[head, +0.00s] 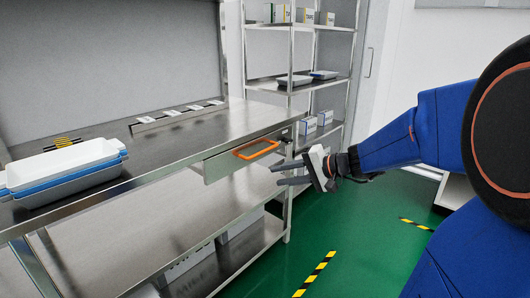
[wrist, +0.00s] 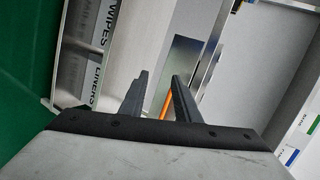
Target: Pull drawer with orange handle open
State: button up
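The drawer (head: 222,167) is a flat metal front under the edge of the steel bench, and it looks closed or nearly so. Its orange handle (head: 258,148) is a loop on the upper part of the front. My gripper (head: 278,174) is just right of and slightly below the handle in the head view, apart from it, with its dark fingers spread. In the wrist view my gripper (wrist: 158,85) is open, and a strip of the orange handle (wrist: 166,104) shows between the fingers, beyond them. The exact gap to the handle cannot be told.
The steel bench (head: 150,150) carries stacked white and blue trays (head: 62,165) at left. Boxes (head: 190,262) sit on its lower shelf. A steel shelving rack (head: 350,75) stands behind. Green floor (head: 345,240) with yellow-black tape is free at right.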

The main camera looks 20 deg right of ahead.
aim_at(266, 151)
jog(key=w+d+r+m+t+h, duration=0.1)
jog(key=w+d+m+t, duration=0.3)
jog(key=w+d, duration=0.5)
jog(key=x, duration=1.5)
jog(key=shift+w, duration=0.45)
grip_shut()
